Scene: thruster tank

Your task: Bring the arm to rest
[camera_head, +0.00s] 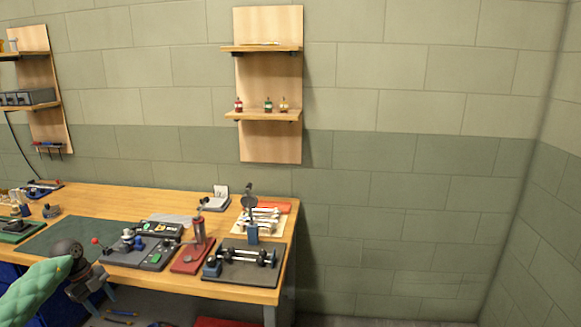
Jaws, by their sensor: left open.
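My left arm comes in from the lower left with a green quilted sleeve (35,292) and a dark round joint. My left gripper (99,302) is in front of the workbench (270,296), near its front edge, and looks low in the picture. Its fingers are apart and I see nothing between them. My right gripper does not show.
The bench holds a dark fixture board (150,262), a red-based press (187,262) and a dark-based shaft stand (240,275). A wooden wall shelf (262,116) carries small bottles. Floor to the right of the bench looks clear.

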